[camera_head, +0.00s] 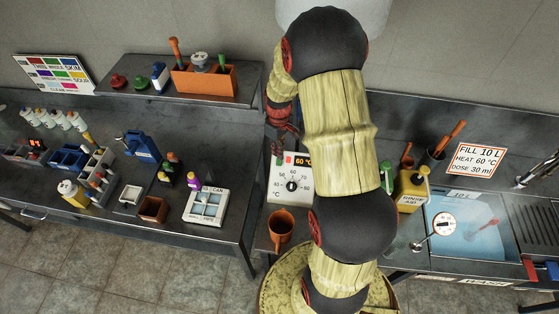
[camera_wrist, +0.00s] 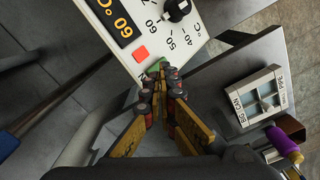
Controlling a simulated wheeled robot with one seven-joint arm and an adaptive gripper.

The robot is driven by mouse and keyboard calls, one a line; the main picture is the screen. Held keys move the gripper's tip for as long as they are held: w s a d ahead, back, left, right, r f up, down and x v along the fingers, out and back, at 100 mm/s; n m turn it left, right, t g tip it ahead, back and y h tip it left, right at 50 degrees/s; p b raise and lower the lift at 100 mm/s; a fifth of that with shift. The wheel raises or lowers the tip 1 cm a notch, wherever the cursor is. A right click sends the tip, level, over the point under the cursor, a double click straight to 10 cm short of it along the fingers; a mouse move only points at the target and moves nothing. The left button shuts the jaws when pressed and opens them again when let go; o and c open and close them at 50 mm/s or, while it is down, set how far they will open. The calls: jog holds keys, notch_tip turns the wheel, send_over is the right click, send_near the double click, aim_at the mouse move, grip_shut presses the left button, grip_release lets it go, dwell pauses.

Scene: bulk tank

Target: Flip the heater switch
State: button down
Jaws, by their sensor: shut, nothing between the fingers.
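The heater control box (camera_head: 303,196) is white, with a black dial (camera_head: 292,185) and an orange 60 °C display (camera_head: 302,161). In the wrist view the box (camera_wrist: 150,20) shows the dial (camera_wrist: 177,9), the display (camera_wrist: 117,20) and a red square (camera_wrist: 141,54). A small green part (camera_wrist: 154,67) shows by the box's edge, partly behind my fingertips; it looks like the switch, but its position cannot be told. My gripper (camera_wrist: 160,82) is shut and empty, its tips at or very near the green part. In the head view my gripper (camera_head: 280,148) is above the box's upper left corner.
My arm covers the middle of the head view. A yellow jug (camera_head: 411,190) and a sink (camera_head: 475,235) are right.

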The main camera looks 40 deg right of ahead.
aim_at(279, 161)
jog(key=shift+f+b, duration=0.9)
jog(key=shift+f, duration=0.55)
dwell(0.7)
notch_tip(279, 161, up, 7)
jog(key=p, duration=0.4)
dwell(0.5)
dwell(0.5)
